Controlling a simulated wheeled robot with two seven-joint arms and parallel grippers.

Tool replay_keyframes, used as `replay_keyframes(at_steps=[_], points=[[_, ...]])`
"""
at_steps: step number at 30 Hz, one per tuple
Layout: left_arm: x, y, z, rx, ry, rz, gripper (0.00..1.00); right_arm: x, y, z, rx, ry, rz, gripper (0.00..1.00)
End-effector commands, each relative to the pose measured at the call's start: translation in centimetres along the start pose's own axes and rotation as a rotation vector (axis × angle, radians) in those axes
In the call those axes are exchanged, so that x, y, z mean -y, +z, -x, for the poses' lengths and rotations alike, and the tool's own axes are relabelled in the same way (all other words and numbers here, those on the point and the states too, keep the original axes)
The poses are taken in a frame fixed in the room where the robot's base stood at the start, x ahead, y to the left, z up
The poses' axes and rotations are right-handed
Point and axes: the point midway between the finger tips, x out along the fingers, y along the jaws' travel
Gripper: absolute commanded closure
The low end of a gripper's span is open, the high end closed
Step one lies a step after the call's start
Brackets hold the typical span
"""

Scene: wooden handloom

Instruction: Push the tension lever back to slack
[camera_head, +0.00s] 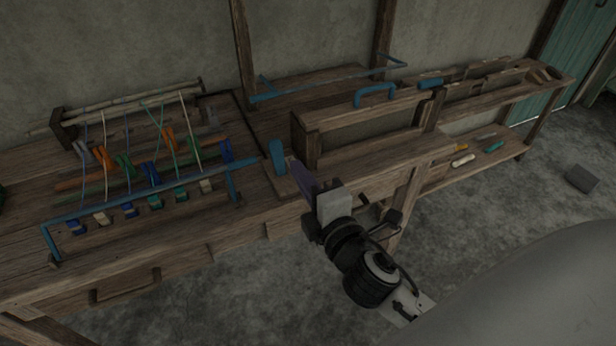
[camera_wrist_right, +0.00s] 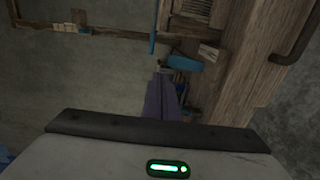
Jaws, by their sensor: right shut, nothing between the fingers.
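A blue upright handle (camera_head: 277,157), which looks like the tension lever, stands at the right end of the loom frame, beside the wooden box-like beam. In the right wrist view a blue piece (camera_wrist_right: 186,62), probably the same handle, lies just beyond my fingertips. My right gripper (camera_head: 291,163) is shut and empty, its purple fingers pointing at the handle from the right. The tips are very close to it; I cannot tell whether they touch. The fingers also show in the right wrist view (camera_wrist_right: 161,80). My left gripper is not in view.
The loom's blue front bar (camera_head: 150,190) and several coloured threads with clips lie left of the handle. A wooden box frame (camera_head: 307,145) with a blue top handle (camera_head: 376,92) stands close to my right gripper. A shelf with small tools (camera_head: 463,160) is at right.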

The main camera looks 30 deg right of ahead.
Motion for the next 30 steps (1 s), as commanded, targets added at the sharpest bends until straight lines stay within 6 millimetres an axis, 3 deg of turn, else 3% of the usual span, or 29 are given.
replay_keyframes(at_steps=[3, 8, 30], points=[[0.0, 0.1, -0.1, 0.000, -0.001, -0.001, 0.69, -0.4, 0.0, 1.7, 0.000, -0.003, -0.001, 1.00], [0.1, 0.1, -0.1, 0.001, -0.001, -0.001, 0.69, -0.9, 0.0, 2.6, 0.000, -0.001, -0.001, 1.00], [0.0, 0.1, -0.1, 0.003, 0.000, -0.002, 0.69, -0.9, 0.0, 2.7, 0.001, 0.000, -0.001, 1.00]])
